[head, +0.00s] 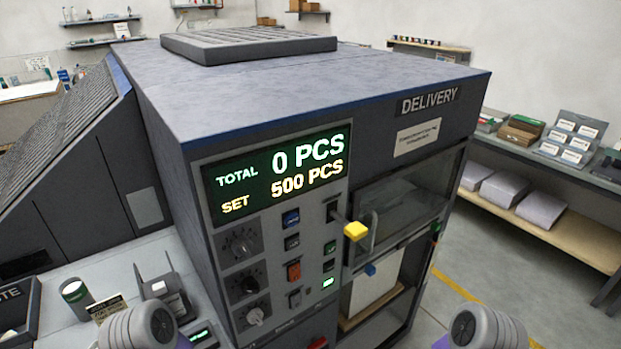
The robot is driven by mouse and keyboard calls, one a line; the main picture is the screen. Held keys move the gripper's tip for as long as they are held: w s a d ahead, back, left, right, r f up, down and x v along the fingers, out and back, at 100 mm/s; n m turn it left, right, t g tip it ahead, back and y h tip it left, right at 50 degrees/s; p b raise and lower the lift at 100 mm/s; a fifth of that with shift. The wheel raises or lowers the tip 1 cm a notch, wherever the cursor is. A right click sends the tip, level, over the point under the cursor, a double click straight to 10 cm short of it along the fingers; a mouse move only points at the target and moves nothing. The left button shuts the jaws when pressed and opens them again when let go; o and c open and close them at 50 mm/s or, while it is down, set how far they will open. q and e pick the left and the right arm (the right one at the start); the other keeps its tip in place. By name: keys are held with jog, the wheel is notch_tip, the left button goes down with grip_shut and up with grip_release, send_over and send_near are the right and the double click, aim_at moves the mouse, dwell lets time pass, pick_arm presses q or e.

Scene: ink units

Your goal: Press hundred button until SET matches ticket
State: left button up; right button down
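The display (277,174) on the machine's front panel reads TOTAL 0 PCS and SET 500 PCS. Below it are a blue button (291,218), a dark button (292,242), an orange-red switch (294,271) and small green buttons (329,247), one of them brightly lit. Their labels are too small to read, so I cannot tell which is the hundred button. A small cream card (107,308) stands at the lower left and may be the ticket; its print is unreadable. Only parts of my two arms show at the bottom edge; neither gripper is in view.
Three knobs (248,284) sit left of the buttons. A yellow-handled lever (355,231) sticks out right of them, near the clear delivery door (398,212). A dark can (77,297) stands on the left ledge. A table with paper stacks (540,208) stands at right; floor between is clear.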

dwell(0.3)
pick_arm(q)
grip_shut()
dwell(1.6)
